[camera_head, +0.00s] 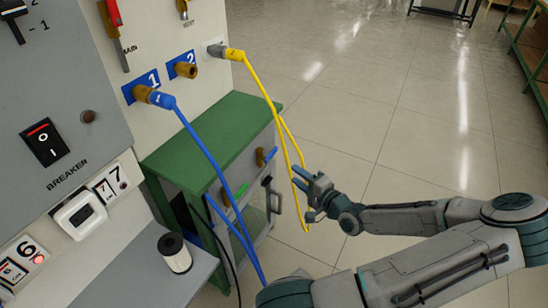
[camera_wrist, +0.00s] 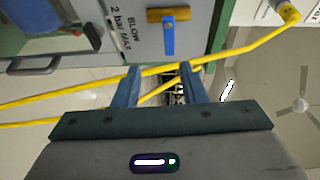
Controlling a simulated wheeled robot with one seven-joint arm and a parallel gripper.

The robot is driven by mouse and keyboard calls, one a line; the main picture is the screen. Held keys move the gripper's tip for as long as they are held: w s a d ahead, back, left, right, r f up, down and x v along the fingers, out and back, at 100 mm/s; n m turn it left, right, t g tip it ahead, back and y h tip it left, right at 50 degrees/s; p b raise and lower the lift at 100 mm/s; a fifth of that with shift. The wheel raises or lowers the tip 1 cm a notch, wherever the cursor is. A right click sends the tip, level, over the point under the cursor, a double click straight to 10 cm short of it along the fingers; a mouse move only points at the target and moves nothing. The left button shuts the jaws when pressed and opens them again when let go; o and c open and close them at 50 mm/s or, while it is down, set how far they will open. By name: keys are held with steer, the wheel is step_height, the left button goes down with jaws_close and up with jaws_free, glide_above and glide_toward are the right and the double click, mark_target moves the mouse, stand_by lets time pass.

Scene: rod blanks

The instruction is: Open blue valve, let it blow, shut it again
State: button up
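The blue valve has a brass body and a blue lever (camera_head: 270,155), on the front of the green-topped grey cabinet (camera_head: 215,140). In the wrist view the blue lever (camera_wrist: 168,36) stands crosswise to its brass body (camera_wrist: 168,14), beside a "BLOW 2 bar MAX" label (camera_wrist: 128,30). My gripper (camera_head: 307,181) is in front of the cabinet, right of the valve and apart from it. In the wrist view my gripper (camera_wrist: 160,76) has its blue fingers spread, with the lever beyond the tips. The yellow hose (camera_wrist: 225,58) crosses near the fingertips; I cannot tell whether it touches them.
The yellow hose (camera_head: 263,88) hangs from the wall panel close to my gripper. A blue hose (camera_head: 205,150) hangs left of the valve. A green lever (camera_head: 238,202) and a cabinet handle (camera_head: 274,197) are nearby. Open tiled floor (camera_head: 350,110) lies beyond and right.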

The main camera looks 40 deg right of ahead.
mark_target(275, 152)
steer(key=shift+m+t+h, duration=0.3)
steer(key=shift+t, duration=0.1)
steer(key=w, duration=0.4)
steer(key=w+b, duration=0.1)
steer(key=w, duration=0.3)
steer(key=w+b, duration=0.1)
steer(key=w, duration=0.4)
steer(key=shift+w+d+r, duration=0.1)
steer(key=shift+d+r, duration=0.2)
steer(key=shift+r, duration=0.05)
jaws_close()
